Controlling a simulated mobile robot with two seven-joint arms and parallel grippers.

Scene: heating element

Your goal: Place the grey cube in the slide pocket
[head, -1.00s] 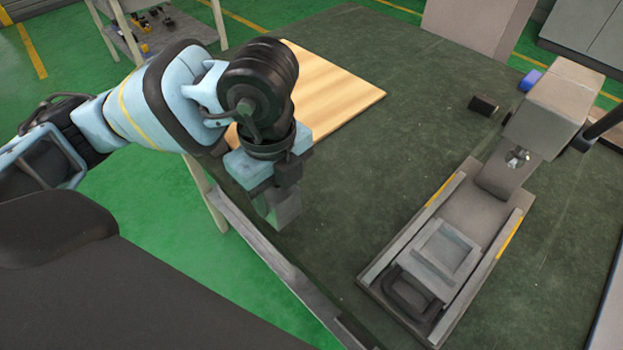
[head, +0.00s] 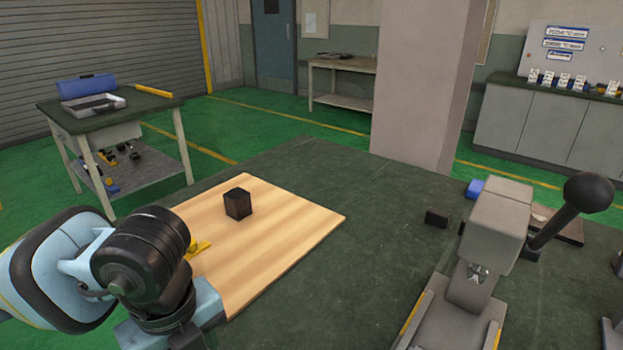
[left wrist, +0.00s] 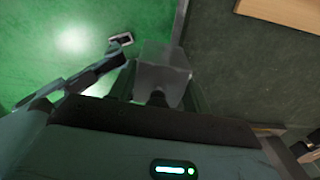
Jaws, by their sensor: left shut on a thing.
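My left gripper (left wrist: 162,90) is shut on the grey cube (left wrist: 162,70), which shows between its fingers in the left wrist view. In the head view only the top of that gripper's body shows at the lower left, and its fingers and the cube are cut off below. The grey press (head: 497,225) stands at the right. Only the back part of its slide track (head: 452,318) shows, with a yellow-marked rail. The slide pocket is outside the present view. My right gripper is not in view.
A wooden board (head: 285,225) lies on the dark green table (head: 345,280) with a black block (head: 237,203) and a yellow piece (head: 198,248) on it. A small black object (head: 437,218) lies left of the press. The press lever (head: 588,194) sticks out to the right. The table middle is clear.

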